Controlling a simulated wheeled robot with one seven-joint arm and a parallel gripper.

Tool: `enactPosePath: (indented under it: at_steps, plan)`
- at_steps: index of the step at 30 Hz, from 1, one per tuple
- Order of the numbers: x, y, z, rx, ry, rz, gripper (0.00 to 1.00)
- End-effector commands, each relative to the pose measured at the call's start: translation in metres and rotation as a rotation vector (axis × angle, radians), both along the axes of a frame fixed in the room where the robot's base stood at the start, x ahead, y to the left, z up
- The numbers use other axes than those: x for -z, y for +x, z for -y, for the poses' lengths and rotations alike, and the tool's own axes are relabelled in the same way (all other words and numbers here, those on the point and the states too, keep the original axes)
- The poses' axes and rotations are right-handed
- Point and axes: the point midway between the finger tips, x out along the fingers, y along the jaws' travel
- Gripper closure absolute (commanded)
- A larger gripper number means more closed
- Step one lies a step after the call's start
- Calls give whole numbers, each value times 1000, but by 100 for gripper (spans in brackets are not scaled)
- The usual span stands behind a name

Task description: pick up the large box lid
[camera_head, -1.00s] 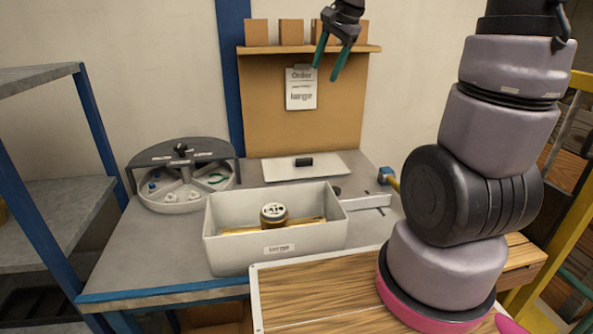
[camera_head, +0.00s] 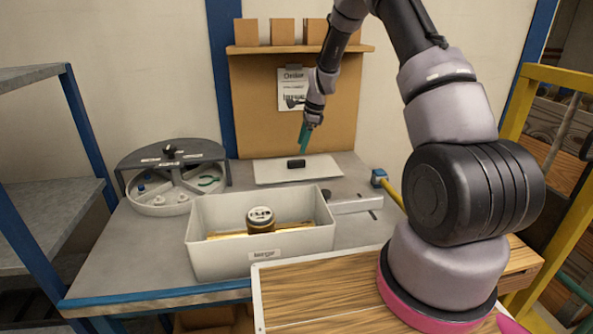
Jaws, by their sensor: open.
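The large box lid (camera_head: 325,169) is a flat white panel with a small black handle (camera_head: 296,163) at its middle. It lies on the grey bench behind the open box. My gripper (camera_head: 304,139) has green fingers and points down just above the handle, apart from it as far as I can tell. It is seen nearly edge-on, and its fingers are open with nothing between them. The large box (camera_head: 262,254) is a white open bin with a label on its front. A round meter (camera_head: 261,217) sits inside it on a yellowish insert.
A round divided tray (camera_head: 160,210) with small parts and a raised dark cover stands at the left. A grey bar-like fixture (camera_head: 355,206) lies right of the box. The order sheet (camera_head: 291,91) hangs on the brown backboard (camera_head: 254,121). A metal shelf (camera_head: 60,210) stands at far left.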

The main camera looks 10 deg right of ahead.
Motion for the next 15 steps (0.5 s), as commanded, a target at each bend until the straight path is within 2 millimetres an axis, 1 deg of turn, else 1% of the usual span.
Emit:
enactPosePath:
  at_steps: [1,3,8,15]
  plan:
    - [8,1,-2,0,0,-1,34]
    - [16,2,-4,1,0,-1,34]
    - [26,4,-6,0,0,0,34]
    - [60,11,-12,-1,1,-2,34]
